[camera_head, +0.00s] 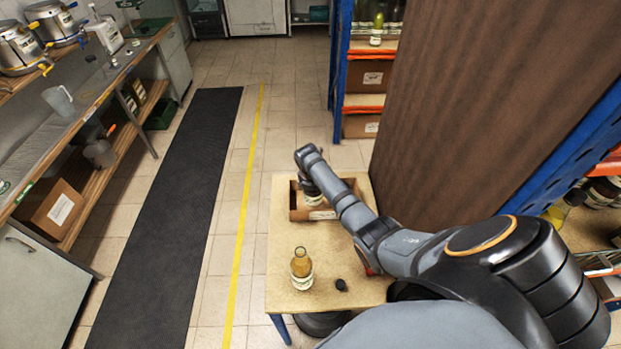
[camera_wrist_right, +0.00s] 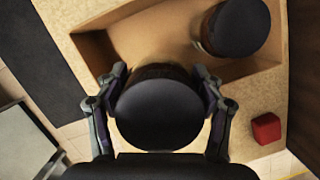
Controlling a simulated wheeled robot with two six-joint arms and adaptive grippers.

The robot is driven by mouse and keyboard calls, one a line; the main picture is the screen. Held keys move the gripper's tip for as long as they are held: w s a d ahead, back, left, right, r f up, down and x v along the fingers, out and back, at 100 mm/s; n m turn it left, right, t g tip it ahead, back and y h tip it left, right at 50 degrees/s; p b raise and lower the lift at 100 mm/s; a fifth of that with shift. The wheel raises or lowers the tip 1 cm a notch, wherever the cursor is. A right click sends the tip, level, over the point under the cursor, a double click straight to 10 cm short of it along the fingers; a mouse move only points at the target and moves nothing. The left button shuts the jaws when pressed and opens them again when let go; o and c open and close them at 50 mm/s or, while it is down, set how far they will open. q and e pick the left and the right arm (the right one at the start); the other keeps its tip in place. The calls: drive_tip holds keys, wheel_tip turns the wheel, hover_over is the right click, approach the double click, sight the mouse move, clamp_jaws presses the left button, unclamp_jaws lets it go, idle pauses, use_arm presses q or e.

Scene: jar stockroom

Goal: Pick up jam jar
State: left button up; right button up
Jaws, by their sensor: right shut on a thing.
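My right gripper (camera_wrist_right: 160,75) is shut on a jar with a black lid (camera_wrist_right: 158,112), one finger on each side. The lid hides most of the jar's body, so its contents cannot be told. A second black-lidded jar (camera_wrist_right: 237,27) stands in the open cardboard box (camera_wrist_right: 150,38), up and right of the gripper. In the head view, the box (camera_head: 326,215) sits on the table with my right arm over it. A jar with a pale label (camera_head: 314,199) shows below the wrist; I cannot tell which jar it is. My left gripper is out of view.
On the table (camera_head: 284,232) stand a yellow-brown bottle (camera_head: 301,268) and a small dark object (camera_head: 341,284). A red block (camera_wrist_right: 266,128) lies beside the box. A large brown panel (camera_head: 470,100) and blue-framed shelves (camera_head: 580,160) border the right. The aisle on the left is clear.

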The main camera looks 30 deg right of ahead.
drive_tip(key=s+r+p, duration=0.2)
drive_tip(key=r+p, duration=0.1)
drive_tip(key=shift+s+b, duration=0.65)
drive_tip(key=shift+s, duration=0.3)
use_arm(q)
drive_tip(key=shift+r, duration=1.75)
use_arm(e)
drive_tip(key=s+r, duration=0.3)
drive_tip(key=s, duration=0.3)
drive_tip(key=shift+s+a, duration=0.2)
drive_tip(key=shift+s, duration=0.15)
